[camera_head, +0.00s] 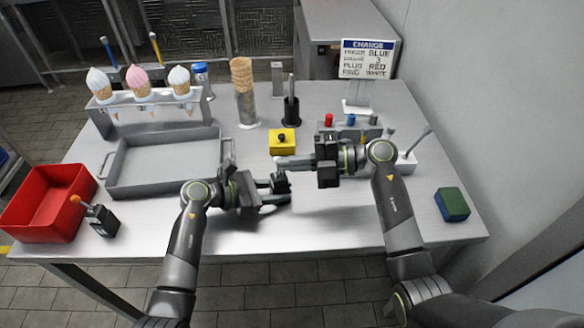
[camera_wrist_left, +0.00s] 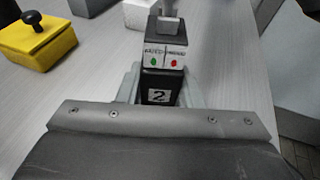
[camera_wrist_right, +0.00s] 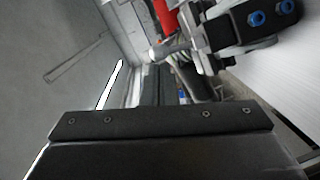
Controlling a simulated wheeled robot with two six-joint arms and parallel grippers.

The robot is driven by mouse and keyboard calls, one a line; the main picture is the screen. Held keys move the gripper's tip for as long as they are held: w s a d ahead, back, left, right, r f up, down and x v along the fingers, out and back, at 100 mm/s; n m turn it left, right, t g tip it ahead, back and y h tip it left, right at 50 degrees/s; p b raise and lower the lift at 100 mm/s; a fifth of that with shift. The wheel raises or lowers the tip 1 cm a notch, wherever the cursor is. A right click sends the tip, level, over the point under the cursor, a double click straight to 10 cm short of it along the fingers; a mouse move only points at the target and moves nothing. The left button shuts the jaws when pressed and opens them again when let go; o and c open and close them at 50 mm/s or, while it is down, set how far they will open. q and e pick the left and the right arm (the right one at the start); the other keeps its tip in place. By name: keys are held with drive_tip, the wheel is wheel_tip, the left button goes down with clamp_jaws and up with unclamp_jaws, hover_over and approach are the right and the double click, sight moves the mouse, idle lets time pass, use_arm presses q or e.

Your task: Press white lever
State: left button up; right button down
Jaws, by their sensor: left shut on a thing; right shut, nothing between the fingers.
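My left gripper (camera_head: 282,190) is shut on a small black box (camera_head: 280,182) above the front middle of the table. In the left wrist view this box (camera_wrist_left: 160,88) shows a "2" and a label with a green and a red dot; a grey post rises from its top. My right gripper (camera_head: 288,163) is shut and empty, its tips pointing left just behind and above that box; I cannot tell if they touch. A white block (camera_head: 405,165) with a slanted grey stick (camera_head: 420,141) stands behind my right arm. Which part is the white lever is unclear.
A black box with an orange-tipped lever (camera_head: 97,215) stands beside a red bin (camera_head: 40,205). A yellow box (camera_head: 282,142) with a black knob is behind the grippers. A grey tray (camera_head: 160,183), cone rack (camera_head: 150,113), sign (camera_head: 367,58) and green-blue sponge (camera_head: 452,204) surround them. The front edge is clear.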

drive_tip(key=m, duration=0.1)
drive_tip(key=w+m+g+h, duration=0.1)
drive_tip(key=m, duration=0.1)
drive_tip(key=shift+a+r, duration=0.1)
drive_tip(key=shift+a, duration=0.05)
drive_tip(key=v, duration=1)
drive_tip(key=shift+s, duration=0.1)
use_arm(q)
drive_tip(key=o, duration=0.8)
drive_tip(key=shift+o, duration=0.2)
drive_tip(key=shift+a, duration=0.1)
